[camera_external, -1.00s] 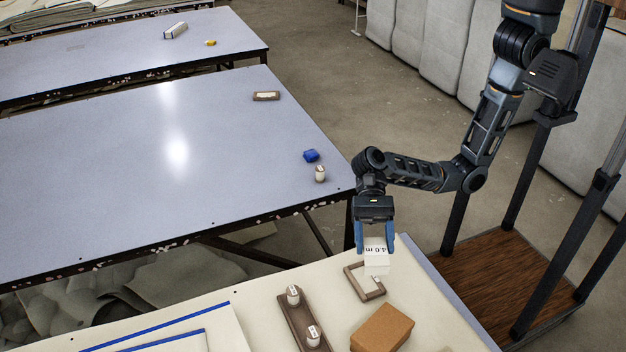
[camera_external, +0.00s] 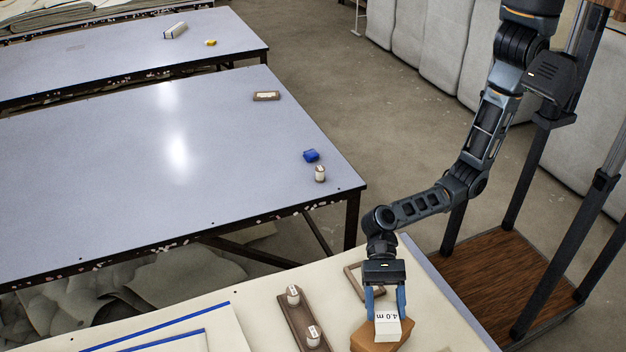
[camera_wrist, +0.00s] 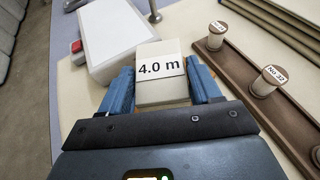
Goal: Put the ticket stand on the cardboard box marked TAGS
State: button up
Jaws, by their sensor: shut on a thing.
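The ticket stand (camera_external: 388,328) is a white block with a card reading "4.0 m"; it also shows in the wrist view (camera_wrist: 163,88). My gripper (camera_external: 387,311) is shut on it, one blue finger on each side. The brown cardboard box (camera_external: 362,337) lies at the bottom of the external view, directly below or behind the held stand and partly covered by it. I cannot tell whether the stand touches the box. No TAGS marking is readable, and the box is not clearly seen in the wrist view.
A dark wooden rack (camera_external: 296,322) with white spools stands left of the box. A wooden frame (camera_external: 350,279) lies behind, partly hidden by my gripper. In the wrist view, a white box (camera_wrist: 115,40) and a red object (camera_wrist: 76,47) lie beyond the stand.

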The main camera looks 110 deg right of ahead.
jog(key=shift+f, duration=0.8)
jog(key=o, duration=1)
jog(key=shift+f, duration=0.15)
jog(key=shift+r, duration=0.2)
jog(key=v, duration=1.2)
